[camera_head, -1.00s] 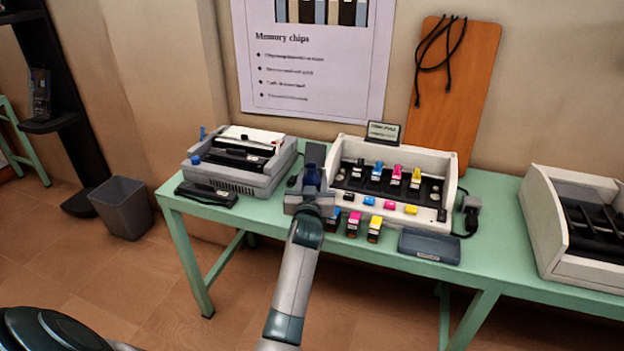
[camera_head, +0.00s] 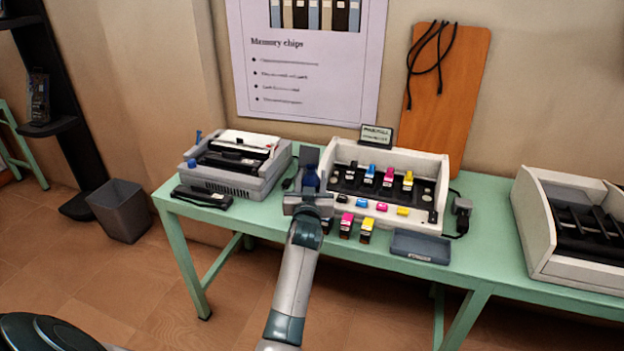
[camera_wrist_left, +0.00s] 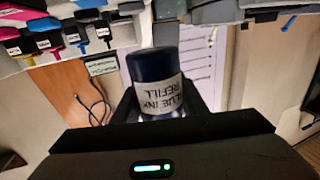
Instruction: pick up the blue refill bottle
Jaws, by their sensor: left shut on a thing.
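The blue refill bottle (camera_head: 311,181) is dark blue with a white label. It is partly hidden by my gripper in the head view. In the left wrist view the bottle (camera_wrist_left: 156,68) fills the space between the fingers, its label reading upside down. My left gripper (camera_head: 310,173) is shut on it, over the bench between the grey printer and the white cartridge stand. I cannot tell how far the bottle is above the bench top. My right gripper is not in view.
The green bench (camera_head: 268,211) carries a grey printer (camera_head: 235,166) at left and a white cartridge stand (camera_head: 442,170). Small cartridges (camera_head: 366,231) stand close to the right of my gripper, near a dark flat box (camera_head: 420,247). Another white holder (camera_head: 530,215) is far right.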

